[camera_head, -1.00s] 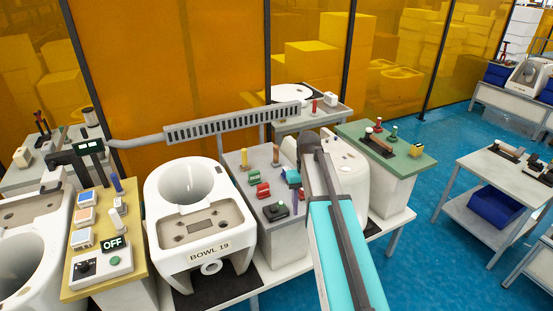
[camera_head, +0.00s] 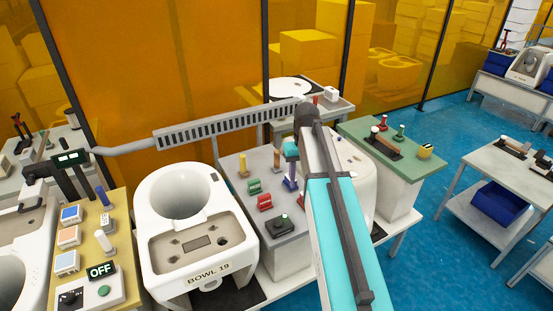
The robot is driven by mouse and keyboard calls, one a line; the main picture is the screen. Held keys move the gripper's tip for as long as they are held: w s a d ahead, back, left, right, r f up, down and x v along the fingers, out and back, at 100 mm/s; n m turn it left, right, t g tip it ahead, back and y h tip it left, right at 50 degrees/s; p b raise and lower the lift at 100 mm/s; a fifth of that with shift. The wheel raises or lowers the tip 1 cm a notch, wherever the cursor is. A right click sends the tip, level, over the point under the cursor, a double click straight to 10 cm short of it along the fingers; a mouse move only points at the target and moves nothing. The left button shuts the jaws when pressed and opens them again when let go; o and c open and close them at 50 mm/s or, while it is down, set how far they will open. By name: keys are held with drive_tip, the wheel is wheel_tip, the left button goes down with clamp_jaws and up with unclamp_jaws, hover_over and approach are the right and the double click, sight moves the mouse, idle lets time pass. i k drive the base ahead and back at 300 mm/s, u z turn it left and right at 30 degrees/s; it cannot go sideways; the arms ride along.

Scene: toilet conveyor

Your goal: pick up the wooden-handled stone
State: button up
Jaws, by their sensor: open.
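A dark block with a brown wooden handle (camera_head: 381,147) lies on the green-topped stand (camera_head: 410,163), right of my arm; it looks like the wooden-handled stone. My teal and grey arm reaches up the middle of the view.
A grey stand (camera_head: 233,165) holds coloured pieces and a black button box (camera_head: 280,224). The white toilet bowl marked BOWL 19 (camera_head: 183,225) is left of it. A yellow control stand (camera_head: 118,225) is further left. A white table (camera_head: 480,165) with similar tools stands right, across open blue floor.

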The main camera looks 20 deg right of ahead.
sight(276, 168)
drive_tip(key=i, duration=0.95)
drive_tip(key=u, duration=0.05)
